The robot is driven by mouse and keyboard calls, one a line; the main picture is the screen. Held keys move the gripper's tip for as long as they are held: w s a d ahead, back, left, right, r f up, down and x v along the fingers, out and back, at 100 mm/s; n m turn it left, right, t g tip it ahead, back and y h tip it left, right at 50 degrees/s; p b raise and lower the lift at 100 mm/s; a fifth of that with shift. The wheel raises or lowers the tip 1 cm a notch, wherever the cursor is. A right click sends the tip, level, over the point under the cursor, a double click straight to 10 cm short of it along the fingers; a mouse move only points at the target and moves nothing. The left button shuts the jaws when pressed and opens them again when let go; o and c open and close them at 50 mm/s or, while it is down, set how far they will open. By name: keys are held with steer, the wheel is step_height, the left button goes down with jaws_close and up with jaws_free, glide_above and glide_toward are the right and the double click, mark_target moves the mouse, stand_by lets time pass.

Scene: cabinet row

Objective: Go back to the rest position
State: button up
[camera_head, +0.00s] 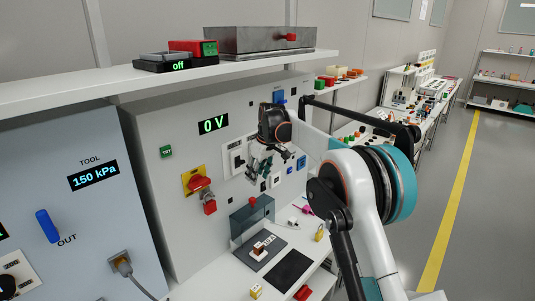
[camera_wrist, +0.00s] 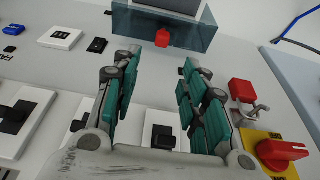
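My gripper (camera_head: 262,165) is in front of the grey cabinet panel in the head view, at the end of my raised, bent arm. In the wrist view my gripper (camera_wrist: 158,85) has its two teal-padded fingers spread apart with nothing between them. A white plate with a black switch (camera_wrist: 163,136) shows behind, between the fingers. The red rotary switch on a yellow plate (camera_head: 199,183) is left of my gripper in the head view, with a red padlock (camera_head: 209,206) hanging below it. The wrist view shows the rotary switch (camera_wrist: 283,150) and padlock (camera_wrist: 243,92) at the right.
A clear-tinted cover with a red knob (camera_head: 252,214) stands below my gripper. The cabinet display (camera_head: 213,124) reads 0 V. A shelf (camera_head: 110,84) overhangs above, holding a box reading off (camera_head: 178,66). Open floor with a yellow line (camera_head: 452,205) lies right.

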steer(key=s+d+r+m+t+b, duration=0.1)
steer(key=s+d+r+m+b, duration=0.15)
steer(key=s+d+r, duration=0.6)
steer(key=s+d+r+m+t+b, duration=0.1)
steer(key=s+d+r+m+t, duration=0.3)
steer(key=s+d, duration=0.75)
steer(key=s+d+f+m, duration=0.1)
steer(key=s+d+f, duration=0.2)
steer(key=s, duration=0.6)
steer(key=s+d+f+m+h+b, duration=0.1)
steer(key=s+d+f, duration=0.2)
steer(key=s, duration=0.7)
steer(key=s+d+f+m+h+b, duration=0.1)
steer(key=s+d+f, duration=0.2)
steer(key=s+f, duration=0.3)
steer(key=s, duration=0.4)
steer(key=shift+d+f+m, duration=0.15)
steer(key=shift+f+m, duration=0.1)
steer(key=shift+m, duration=0.1)
